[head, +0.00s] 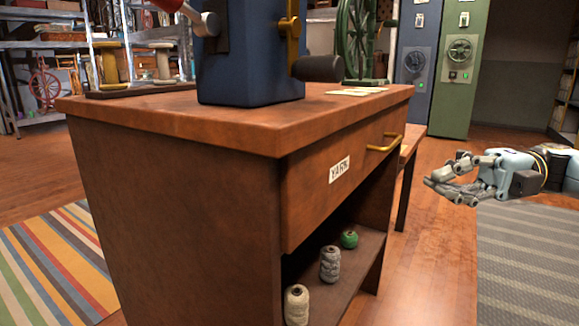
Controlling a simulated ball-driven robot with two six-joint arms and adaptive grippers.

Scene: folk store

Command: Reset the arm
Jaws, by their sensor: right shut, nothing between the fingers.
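My right gripper (441,182) comes in from the right edge on its light blue and black arm. Its grey fingers point left, and it is shut and empty. It is held in the air to the right of the wooden cabinet (175,190), apart from it. My left gripper is not in the view.
The cabinet has a drawer labelled YARN (339,169) with a brass handle (384,142). Yarn spools (330,264) stand on its lower shelf. A blue machine (250,60) stands on top. A striped rug (55,262) and a grey mat (530,255) flank it.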

